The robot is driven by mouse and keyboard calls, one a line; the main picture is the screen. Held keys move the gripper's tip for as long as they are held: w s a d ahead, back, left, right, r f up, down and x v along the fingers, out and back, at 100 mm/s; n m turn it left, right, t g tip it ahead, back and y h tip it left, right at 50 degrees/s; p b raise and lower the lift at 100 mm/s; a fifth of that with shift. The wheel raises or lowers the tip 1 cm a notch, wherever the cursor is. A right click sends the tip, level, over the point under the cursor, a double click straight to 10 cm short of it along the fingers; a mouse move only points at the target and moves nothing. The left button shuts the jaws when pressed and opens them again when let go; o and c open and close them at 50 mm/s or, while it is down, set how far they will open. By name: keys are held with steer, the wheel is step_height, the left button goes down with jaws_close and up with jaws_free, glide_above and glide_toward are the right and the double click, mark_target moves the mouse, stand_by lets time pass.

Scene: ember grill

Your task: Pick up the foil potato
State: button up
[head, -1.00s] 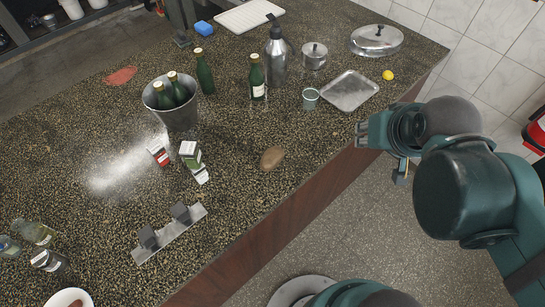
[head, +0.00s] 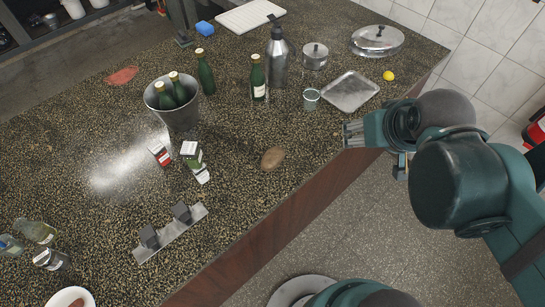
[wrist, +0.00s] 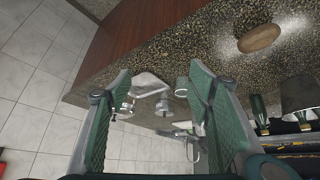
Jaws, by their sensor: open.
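The potato (head: 272,158) lies on the speckled counter near its front edge; it looks plain brown, and I see no foil on it. It also shows in the wrist view (wrist: 259,38) at the upper right, outside the fingers. My gripper (head: 346,134) is open and empty, at the counter's front edge, to the right of the potato and apart from it. In the wrist view its two green fingers (wrist: 160,75) stand wide apart with nothing held between them.
Left of the potato stand small cartons (head: 193,155) and a metal rack (head: 170,235). Behind are a bucket of bottles (head: 178,118), a green bottle (head: 257,80), a cup (head: 311,98) and a metal tray (head: 350,101). The counter between potato and gripper is clear.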

steer(key=n, duration=0.1)
steer(key=n+g+p, duration=0.7)
steer(key=n+p, duration=0.3)
steer(key=n, duration=1.6)
glide_above(272, 154)
steer(key=f, duration=0.8)
steer(key=shift+w+d, duration=0.1)
steer(key=shift+d, duration=0.3)
steer(key=shift+s+a+f+n, duration=0.2)
steer(key=shift+a+f+n, duration=0.2)
steer(key=shift+f, duration=0.1)
steer(key=shift+f, duration=1.2)
steer(key=shift+w+f, duration=0.1)
steer(key=shift+f, duration=2.5)
